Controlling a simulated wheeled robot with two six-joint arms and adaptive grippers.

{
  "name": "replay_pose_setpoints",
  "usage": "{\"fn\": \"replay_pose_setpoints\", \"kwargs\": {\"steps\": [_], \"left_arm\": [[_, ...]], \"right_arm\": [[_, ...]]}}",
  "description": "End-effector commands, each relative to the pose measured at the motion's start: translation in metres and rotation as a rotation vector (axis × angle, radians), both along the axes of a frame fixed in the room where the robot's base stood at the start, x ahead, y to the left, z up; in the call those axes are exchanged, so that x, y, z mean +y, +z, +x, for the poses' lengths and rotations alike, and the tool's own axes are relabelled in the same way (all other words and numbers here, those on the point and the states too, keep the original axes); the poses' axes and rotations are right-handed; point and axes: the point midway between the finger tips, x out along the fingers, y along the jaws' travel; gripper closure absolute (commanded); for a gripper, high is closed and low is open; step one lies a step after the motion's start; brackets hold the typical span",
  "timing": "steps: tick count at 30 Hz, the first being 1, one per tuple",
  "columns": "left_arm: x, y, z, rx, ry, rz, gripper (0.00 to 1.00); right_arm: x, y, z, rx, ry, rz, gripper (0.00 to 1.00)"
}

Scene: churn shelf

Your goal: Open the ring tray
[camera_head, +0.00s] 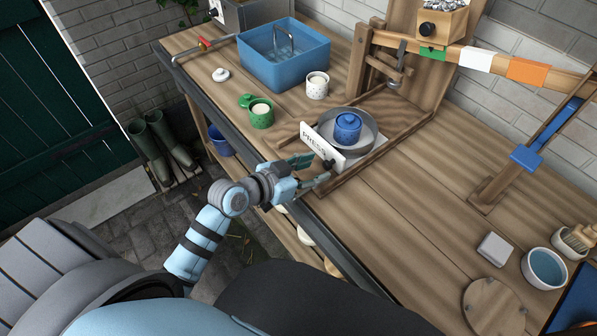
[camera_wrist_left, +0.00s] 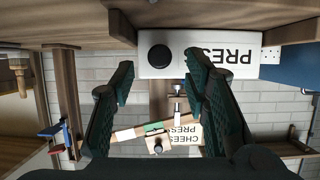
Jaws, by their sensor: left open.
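The ring tray's white front plate (camera_head: 318,148), lettered PRESS with a black knob (camera_head: 329,164), stands at the bench's front edge. Behind it are a round grey ring (camera_head: 369,146) and a lidded blue pot (camera_head: 347,128) inside the ring. My left gripper (camera_head: 312,171) is open and empty just in front of the knob. In the left wrist view the plate (camera_wrist_left: 222,62) appears upside down, and the knob (camera_wrist_left: 160,58) lies between the two spread fingers. I cannot tell whether either finger touches the knob. My right gripper is not in view.
Wooden rails and the press frame (camera_head: 358,62) flank the ring tray, with a striped beam (camera_head: 476,58) overhead. A green pot (camera_head: 261,113) and speckled cup (camera_head: 317,86) stand to the left, near a blue basin (camera_head: 262,70).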

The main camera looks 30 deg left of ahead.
Motion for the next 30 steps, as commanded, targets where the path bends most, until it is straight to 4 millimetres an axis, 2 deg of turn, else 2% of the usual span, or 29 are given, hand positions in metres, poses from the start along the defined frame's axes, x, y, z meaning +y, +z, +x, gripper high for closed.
{"fn": "replay_pose_setpoints", "kwargs": {"steps": [3, 9, 13, 26, 28, 30], "left_arm": [[0.014, 0.012, -0.029, 0.001, -0.005, 0.008, 0.58], [0.030, 0.027, -0.062, 0.002, -0.002, 0.006, 0.58], [0.032, 0.031, -0.067, 0.001, -0.002, 0.000, 0.58], [0.032, 0.031, -0.067, 0.001, -0.001, 0.000, 0.58], [0.031, 0.025, -0.071, 0.023, 0.003, 0.009, 0.58], [0.028, 0.009, -0.083, 0.090, 0.014, 0.041, 0.58]], "right_arm": [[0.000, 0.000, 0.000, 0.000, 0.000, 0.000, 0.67], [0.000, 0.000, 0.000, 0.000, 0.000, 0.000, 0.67], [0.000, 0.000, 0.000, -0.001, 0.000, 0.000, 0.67], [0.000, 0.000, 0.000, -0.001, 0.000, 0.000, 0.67], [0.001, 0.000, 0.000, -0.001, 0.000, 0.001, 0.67], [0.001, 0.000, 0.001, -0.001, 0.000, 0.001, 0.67]]}}
